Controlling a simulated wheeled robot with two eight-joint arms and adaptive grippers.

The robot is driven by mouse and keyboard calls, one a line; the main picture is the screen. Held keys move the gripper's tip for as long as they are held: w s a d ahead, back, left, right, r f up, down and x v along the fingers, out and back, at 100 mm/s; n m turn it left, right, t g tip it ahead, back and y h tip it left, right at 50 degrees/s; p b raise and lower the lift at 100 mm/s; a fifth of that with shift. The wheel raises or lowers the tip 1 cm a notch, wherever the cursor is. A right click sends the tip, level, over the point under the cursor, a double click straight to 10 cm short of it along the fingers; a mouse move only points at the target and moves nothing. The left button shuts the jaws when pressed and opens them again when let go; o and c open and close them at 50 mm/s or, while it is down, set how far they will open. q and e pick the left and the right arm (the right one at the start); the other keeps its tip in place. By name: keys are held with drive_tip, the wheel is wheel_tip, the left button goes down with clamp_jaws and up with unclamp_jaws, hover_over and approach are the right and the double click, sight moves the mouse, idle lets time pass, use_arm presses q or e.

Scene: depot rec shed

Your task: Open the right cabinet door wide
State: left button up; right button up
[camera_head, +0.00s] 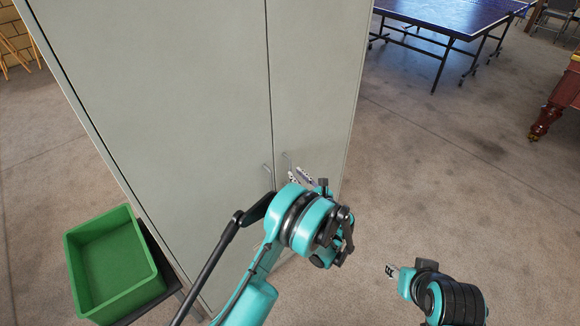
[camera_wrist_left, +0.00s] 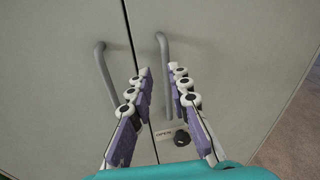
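The grey cabinet's right door (camera_head: 312,75) is closed, its edge along the narrow seam beside the left door (camera_head: 165,80). The left door's handle (camera_wrist_left: 103,68) is outside the left finger. My right gripper (camera_head: 391,270) is low over the floor, away from the cabinet; its opening is unclear.
A dark round lock knob (camera_wrist_left: 181,138) with a small label is below the right handle. A green bin (camera_head: 115,262) stands on a dark stand left of the cabinet front. A blue table-tennis table (camera_head: 440,12) is at the back. The floor (camera_head: 440,150) right of the cabinet is clear.

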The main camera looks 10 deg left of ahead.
sight(290, 167)
use_arm(q)
drive_tip(key=shift+m+t, duration=0.3)
drive_tip(key=shift+m, duration=0.4)
drive_tip(key=x, duration=0.2)
drive_tip(key=f+b+x, duration=0.1)
drive_tip(key=x, duration=0.1)
drive_tip(key=b+x, duration=0.1)
drive_tip(key=x, duration=0.2)
drive_tip(key=shift+w+d+f, duration=0.2)
drive_tip(key=shift+d+f, duration=0.05)
drive_tip(key=shift+d, duration=0.05)
clamp_jaws()
